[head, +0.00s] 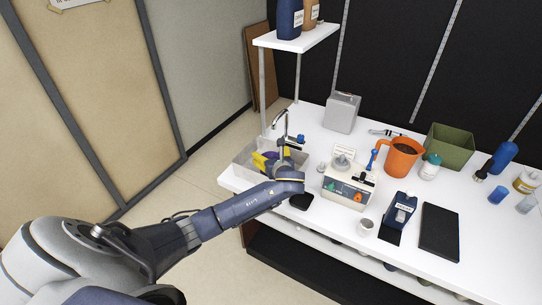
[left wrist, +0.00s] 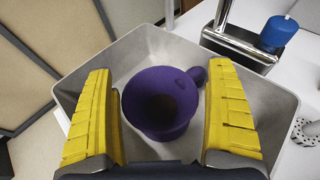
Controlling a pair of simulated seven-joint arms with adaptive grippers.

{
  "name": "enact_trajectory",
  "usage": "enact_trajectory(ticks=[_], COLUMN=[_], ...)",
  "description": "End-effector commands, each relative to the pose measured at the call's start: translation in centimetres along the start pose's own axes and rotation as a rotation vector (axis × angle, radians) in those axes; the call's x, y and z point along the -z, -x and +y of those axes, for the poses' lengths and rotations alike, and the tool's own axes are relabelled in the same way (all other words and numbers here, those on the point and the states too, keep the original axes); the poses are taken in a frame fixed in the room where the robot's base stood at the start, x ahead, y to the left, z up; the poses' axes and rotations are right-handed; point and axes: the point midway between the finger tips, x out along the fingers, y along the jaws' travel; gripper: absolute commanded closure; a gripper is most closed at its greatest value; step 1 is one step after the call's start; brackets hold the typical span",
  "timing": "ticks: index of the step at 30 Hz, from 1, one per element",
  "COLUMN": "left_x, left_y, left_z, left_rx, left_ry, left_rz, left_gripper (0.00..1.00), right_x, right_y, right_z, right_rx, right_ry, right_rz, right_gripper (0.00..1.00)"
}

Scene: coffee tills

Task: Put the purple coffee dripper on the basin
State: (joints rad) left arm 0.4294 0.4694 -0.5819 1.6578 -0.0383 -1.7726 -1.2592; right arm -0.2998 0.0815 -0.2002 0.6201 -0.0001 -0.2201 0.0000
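The purple coffee dripper (left wrist: 160,100) is upright inside the grey basin (left wrist: 275,95), seen from above with its handle at the upper right. In the head view the dripper (head: 270,155) shows as a small purple patch at the basin (head: 243,161), mostly hidden by my gripper. My left gripper (head: 265,162) reaches over the basin. In the left wrist view its yellow fingers (left wrist: 163,115) stand open on either side of the dripper, with a narrow gap visible at the right. Whether the dripper's base rests on the basin floor is hidden. My right gripper is not in view.
A faucet (head: 283,130) with a blue knob stands behind the basin. A white shelf (head: 297,38) rises over it. A coffee machine (head: 346,184), orange pitcher (head: 402,157) and green bin (head: 449,146) stand to the right on the white counter (head: 490,230).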

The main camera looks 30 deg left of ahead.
Motion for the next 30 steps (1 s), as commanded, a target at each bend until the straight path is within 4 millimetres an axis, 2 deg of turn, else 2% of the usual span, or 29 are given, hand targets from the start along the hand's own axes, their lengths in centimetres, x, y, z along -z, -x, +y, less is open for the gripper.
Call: enact_trajectory(ticks=[1,7,13,24,30], left_x=[0.8,1.0,-0.3,-0.6,-0.7], left_y=[0.0,0.0,0.6,7.3,10.2], left_z=[0.1,0.1,0.1,-0.1,0.0], left_rx=[-0.001,-0.001,0.000,0.004,0.002], left_ry=[-0.008,-0.010,-0.010,-0.002,-0.002], left_rz=[0.011,0.013,0.012,0.010,0.007], left_gripper=[0.11,0.11,0.11,0.11,0.11], right_x=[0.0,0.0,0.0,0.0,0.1], right_y=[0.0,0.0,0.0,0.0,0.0], right_z=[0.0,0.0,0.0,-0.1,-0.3], right_rx=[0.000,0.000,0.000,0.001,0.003], right_ry=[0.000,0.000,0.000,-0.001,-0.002], right_rz=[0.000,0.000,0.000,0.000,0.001], right_gripper=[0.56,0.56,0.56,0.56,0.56])
